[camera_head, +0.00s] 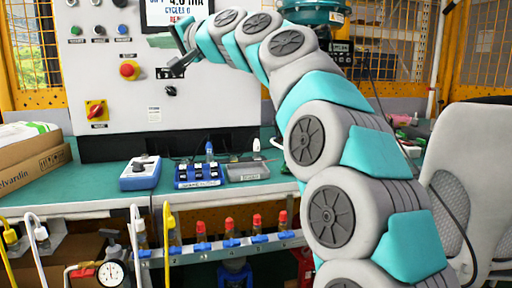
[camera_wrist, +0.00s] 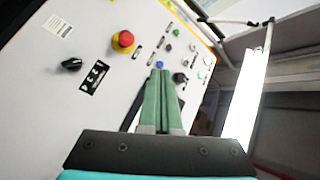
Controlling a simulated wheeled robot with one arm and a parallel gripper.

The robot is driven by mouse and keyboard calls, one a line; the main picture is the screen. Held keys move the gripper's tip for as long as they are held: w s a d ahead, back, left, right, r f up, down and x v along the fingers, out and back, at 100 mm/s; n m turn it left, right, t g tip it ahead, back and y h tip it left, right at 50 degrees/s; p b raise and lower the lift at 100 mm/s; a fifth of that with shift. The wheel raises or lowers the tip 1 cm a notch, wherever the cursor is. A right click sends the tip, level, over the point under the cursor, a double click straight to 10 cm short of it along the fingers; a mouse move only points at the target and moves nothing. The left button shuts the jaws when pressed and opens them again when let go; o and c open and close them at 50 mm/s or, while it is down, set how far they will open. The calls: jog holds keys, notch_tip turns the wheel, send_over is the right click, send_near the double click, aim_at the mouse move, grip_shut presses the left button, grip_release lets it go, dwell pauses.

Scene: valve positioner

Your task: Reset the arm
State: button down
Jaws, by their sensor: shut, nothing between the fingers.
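My arm rises from the lower right in the head view and bends over to the left. My gripper (camera_head: 176,66) is in front of the white control panel (camera_head: 215,95), below the display (camera_head: 172,8). In the wrist view, the green fingers of my gripper (camera_wrist: 160,74) are together, with nothing between them. Their tips point toward the panel, close to a row of small buttons and a black knob (camera_wrist: 180,78). I cannot tell whether they touch the panel. The red emergency button (camera_head: 129,70) also shows in the wrist view (camera_wrist: 123,41).
A red and yellow switch (camera_head: 96,110) is low on the panel. Cardboard boxes (camera_head: 35,155) are at left. A chair (camera_head: 480,150) stands at right.

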jog(key=s+d+f+g+h, duration=0.25)
jog(key=s+d+f, duration=0.2)
jog(key=f, duration=0.65)
jog(key=s+d+f+g+h, duration=0.1)
jog(key=s+d+f+h, duration=0.4)
jog(key=f, duration=0.6)
jog(key=s+d+f+g+h, duration=0.25)
jog(key=d+f, duration=0.35)
jog(key=f, duration=0.5)
jog(key=s+d+f+g+h, duration=0.2)
jog(key=s+d+f, duration=0.5)
jog(key=s, duration=0.3)
jog(key=s+d+f+g+h, duration=0.1)
jog(key=s+d+f+g, duration=0.1)
jog(key=s+d+f, duration=0.5)
jog(key=s+d+f+g+h+p, duration=0.1)
jog(key=s+d+f+g+h, duration=0.1)
jog(key=s+d+f, duration=0.5)
jog(key=s+f, duration=0.1)
jog(key=s, duration=0.5)
jog(key=shift+f+h, duration=0.25)
jog(key=shift+h, duration=0.05)
